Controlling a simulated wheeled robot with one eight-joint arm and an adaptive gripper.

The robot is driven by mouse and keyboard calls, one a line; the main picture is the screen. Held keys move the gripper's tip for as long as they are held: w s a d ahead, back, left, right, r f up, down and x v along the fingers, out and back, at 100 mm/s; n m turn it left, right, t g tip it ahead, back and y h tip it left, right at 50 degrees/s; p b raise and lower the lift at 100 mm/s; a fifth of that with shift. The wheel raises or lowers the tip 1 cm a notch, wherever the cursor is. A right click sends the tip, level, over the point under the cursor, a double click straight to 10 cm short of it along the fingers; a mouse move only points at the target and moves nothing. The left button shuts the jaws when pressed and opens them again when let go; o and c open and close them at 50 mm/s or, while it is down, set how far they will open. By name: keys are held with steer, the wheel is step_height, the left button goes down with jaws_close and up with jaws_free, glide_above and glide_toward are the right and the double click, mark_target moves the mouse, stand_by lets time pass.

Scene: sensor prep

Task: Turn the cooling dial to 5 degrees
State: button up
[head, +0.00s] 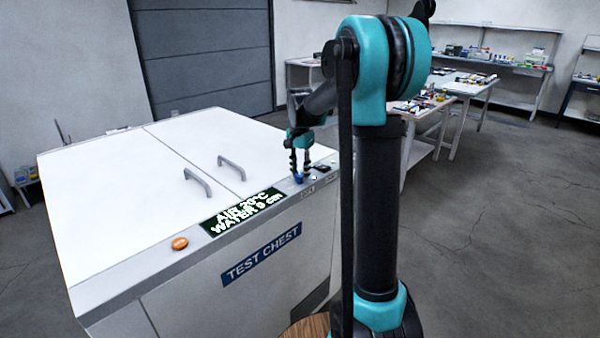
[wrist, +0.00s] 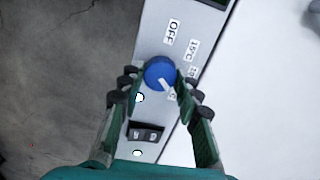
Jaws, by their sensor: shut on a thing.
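The blue cooling dial (wrist: 158,71) sits on the grey control strip of the test chest (head: 262,290). In the wrist view its white pointer slants down and right, towards a label partly hidden by my right finger. Labels OFF (wrist: 173,31) and 15°C (wrist: 193,48) are readable around it; another beyond 15°C is only partly visible. My gripper (wrist: 160,84) is shut on the dial, one finger on each side. In the head view my gripper (head: 300,170) reaches down to the dial (head: 298,179) at the strip's far end.
A black rocker switch (wrist: 145,134) is on the strip below the dial. The display (head: 243,212) reads AIR 20°C, WATER 9 cm. An orange button (head: 180,243) lies at the near end. Two lid handles (head: 231,166) stand up behind the strip. Tables with small items stand further back.

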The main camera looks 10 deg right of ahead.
mark_target(300, 174)
steer(key=shift+m, duration=0.5)
steer(key=o, duration=1.2)
steer(key=shift+c, duration=0.2)
steer(key=shift+r, duration=0.15)
step_height(300, 174, up, 12)
